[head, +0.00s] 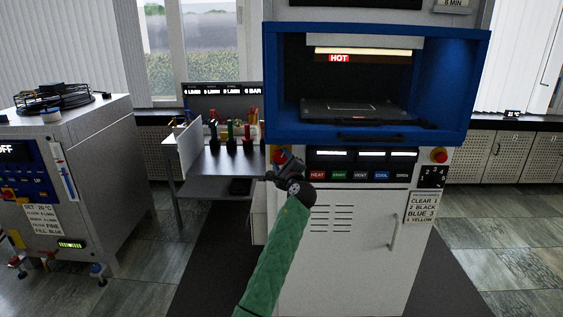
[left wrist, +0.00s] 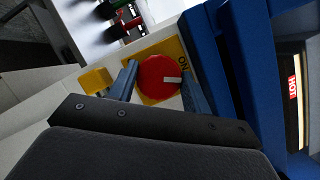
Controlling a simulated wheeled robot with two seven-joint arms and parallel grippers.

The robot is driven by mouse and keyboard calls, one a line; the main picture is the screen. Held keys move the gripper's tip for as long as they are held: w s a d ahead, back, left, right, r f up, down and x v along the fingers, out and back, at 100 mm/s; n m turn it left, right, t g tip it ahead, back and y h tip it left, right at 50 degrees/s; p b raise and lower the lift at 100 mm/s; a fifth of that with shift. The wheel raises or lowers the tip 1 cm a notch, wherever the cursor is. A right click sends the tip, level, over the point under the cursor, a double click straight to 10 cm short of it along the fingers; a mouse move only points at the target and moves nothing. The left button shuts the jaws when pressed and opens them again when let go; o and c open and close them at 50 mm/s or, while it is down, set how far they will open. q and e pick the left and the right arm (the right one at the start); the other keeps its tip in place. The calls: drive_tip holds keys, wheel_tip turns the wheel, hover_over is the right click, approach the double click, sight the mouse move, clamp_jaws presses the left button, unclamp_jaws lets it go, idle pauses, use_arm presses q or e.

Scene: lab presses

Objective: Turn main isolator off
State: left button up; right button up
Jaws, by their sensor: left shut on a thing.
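The main isolator is a red round knob (left wrist: 158,79) with a pale pointer mark, on a yellow plate (left wrist: 173,47) lettered "ON". It sits on the press front, left of the button panel, and shows as a small red spot in the head view (head: 281,157). My left gripper (left wrist: 160,85) has its two blue fingers on either side of the knob, shut on it. In the head view my left gripper (head: 279,170) and green-sleeved arm partly cover the isolator. My right gripper is not in view.
The blue press frame (head: 278,90) stands just right of the isolator, with a "HOT" sign (head: 339,58) inside. A red emergency button (head: 439,155) is at the right. A side table (head: 215,185) with several coloured-handled tools is at the left. A grey cabinet unit (head: 95,130) stands far left.

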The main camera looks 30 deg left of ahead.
use_arm(q)
drive_tip(key=shift+n+g, duration=0.5)
drive_tip(key=shift+n, duration=0.5)
drive_tip(key=shift+r+n+g+h+p, duration=0.1)
drive_tip(key=shift+n+g+h+p, duration=0.3)
drive_tip(key=shift+n, duration=1.4)
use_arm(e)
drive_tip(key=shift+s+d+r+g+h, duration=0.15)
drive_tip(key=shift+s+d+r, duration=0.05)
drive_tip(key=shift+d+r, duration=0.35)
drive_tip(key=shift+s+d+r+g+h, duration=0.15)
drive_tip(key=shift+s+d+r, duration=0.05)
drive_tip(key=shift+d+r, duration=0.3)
use_arm(q)
drive_tip(key=o, duration=1)
drive_tip(key=shift+c, duration=0.2)
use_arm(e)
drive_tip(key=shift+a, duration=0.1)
